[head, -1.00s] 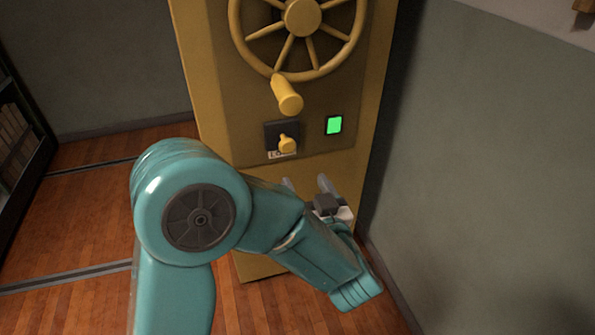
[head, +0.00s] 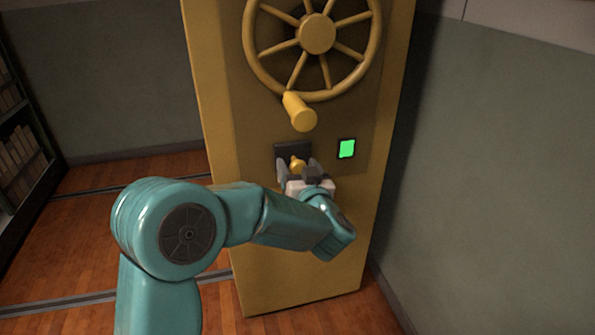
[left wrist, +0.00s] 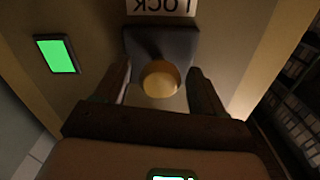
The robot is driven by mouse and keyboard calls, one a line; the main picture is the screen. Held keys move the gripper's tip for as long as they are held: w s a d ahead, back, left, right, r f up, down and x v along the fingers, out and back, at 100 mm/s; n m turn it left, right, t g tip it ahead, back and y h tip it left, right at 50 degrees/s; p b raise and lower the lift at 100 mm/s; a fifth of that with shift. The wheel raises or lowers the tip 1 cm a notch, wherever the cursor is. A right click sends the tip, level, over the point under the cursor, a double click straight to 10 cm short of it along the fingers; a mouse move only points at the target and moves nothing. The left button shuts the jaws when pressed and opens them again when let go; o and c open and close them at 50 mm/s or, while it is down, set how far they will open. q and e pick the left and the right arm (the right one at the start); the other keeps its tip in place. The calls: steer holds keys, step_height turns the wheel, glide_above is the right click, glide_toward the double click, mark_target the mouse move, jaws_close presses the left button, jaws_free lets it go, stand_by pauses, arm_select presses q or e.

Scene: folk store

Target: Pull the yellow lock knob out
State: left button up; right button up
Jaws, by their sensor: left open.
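The yellow lock knob (head: 297,163) sticks out from a dark plate (head: 291,149) on the yellow cabinet, below the handwheel. In the left wrist view the round end of the knob (left wrist: 160,79) sits between my two fingers, nearer the middle, with the dark plate (left wrist: 160,43) behind it. My left gripper (head: 298,168) is open, with one finger on each side of the knob. The wrist view shows gaps between the fingers and the knob. It also shows a "LOCK" label (left wrist: 161,7), upside down. My right gripper is not in view.
A yellow handwheel (head: 317,34) with a protruding handle (head: 299,112) is just above the knob. A lit green indicator (head: 347,148) is to its right. A grey wall (head: 500,170) stands on the right. A shelf (head: 20,145) stands at far left; the wooden floor between is clear.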

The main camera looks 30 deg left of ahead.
arm_select(q)
steer(key=shift+w+a, duration=0.25)
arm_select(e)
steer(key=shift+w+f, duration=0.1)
arm_select(q)
jaws_close()
steer(key=shift+p+v, duration=0.5)
steer(key=shift+v, duration=1.15)
steer(key=shift+d+f, duration=0.1)
steer(key=shift+f, duration=0.05)
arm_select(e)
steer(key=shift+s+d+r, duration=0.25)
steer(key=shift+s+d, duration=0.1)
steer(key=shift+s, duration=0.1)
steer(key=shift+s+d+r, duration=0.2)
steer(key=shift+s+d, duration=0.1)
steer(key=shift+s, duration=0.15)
arm_select(q)
steer(key=shift+s, duration=0.1)
